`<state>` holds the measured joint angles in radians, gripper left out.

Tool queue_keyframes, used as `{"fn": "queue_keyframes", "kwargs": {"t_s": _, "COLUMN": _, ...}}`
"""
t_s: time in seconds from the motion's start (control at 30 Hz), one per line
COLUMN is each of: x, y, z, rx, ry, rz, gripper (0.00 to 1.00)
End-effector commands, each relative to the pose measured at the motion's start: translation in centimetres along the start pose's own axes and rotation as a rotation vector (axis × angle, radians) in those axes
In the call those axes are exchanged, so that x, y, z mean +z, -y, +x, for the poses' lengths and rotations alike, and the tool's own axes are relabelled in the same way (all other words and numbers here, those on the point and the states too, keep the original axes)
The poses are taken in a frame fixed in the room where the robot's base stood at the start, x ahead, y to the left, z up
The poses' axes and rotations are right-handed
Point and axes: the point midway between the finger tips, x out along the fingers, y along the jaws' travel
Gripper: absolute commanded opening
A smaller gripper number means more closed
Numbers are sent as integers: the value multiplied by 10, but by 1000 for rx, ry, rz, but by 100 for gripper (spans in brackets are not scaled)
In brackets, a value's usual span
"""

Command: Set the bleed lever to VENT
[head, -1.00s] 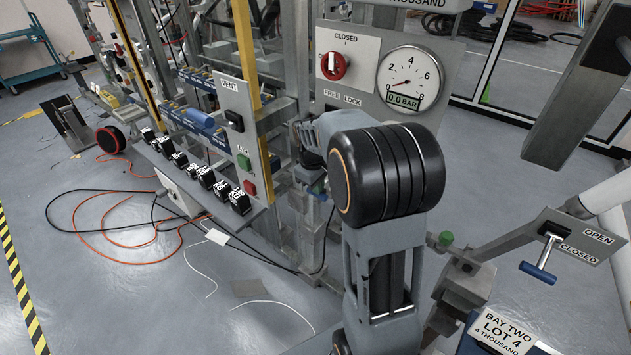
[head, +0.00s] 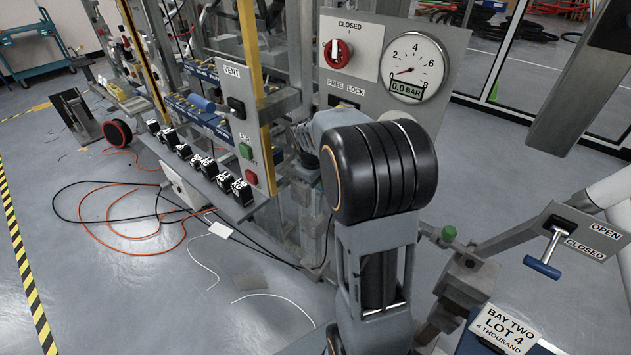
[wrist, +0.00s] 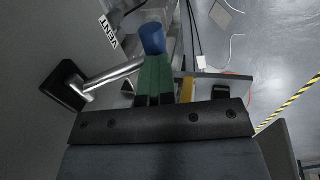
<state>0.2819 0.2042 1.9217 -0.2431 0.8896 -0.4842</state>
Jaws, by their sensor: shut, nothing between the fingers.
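The bleed lever has a blue grip (head: 201,103) and a black pivot block (head: 236,107) on the grey panel below the VENT label (head: 232,72). In the head view its grip is left of the pivot. In the wrist view a bare metal rod (wrist: 112,75) runs from the black block (wrist: 65,87) to the blue grip (wrist: 152,38). My gripper (wrist: 156,60) shows there as two green fingers, shut and empty. Their tips overlap the rod's end just below the blue grip; I cannot tell whether they touch it. In the head view my own wrist hides most of the gripper.
A green button (head: 245,151) and a red button (head: 252,177) sit low on the lever's panel. A red knob (head: 337,54) and a gauge reading 0.0 bar (head: 412,70) are to the right. A blue-handled OPEN/CLOSED lever (head: 542,267) stands farther right. Cables (head: 130,220) lie on the floor.

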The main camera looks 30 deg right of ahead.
Motion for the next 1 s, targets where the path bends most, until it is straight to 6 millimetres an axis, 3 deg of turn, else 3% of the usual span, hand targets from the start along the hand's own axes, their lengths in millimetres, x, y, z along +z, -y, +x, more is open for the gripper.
{"fn": "queue_keyframes", "kwargs": {"t_s": 0.67, "x": -1, "y": -2, "z": -20, "rx": -1, "ry": 1, "rz": -6, "gripper": 0}}
{"fn": "queue_keyframes", "kwargs": {"t_s": 1.0, "x": -2, "y": 3, "z": -72, "rx": 2, "ry": -2, "rz": -4, "gripper": 0}}
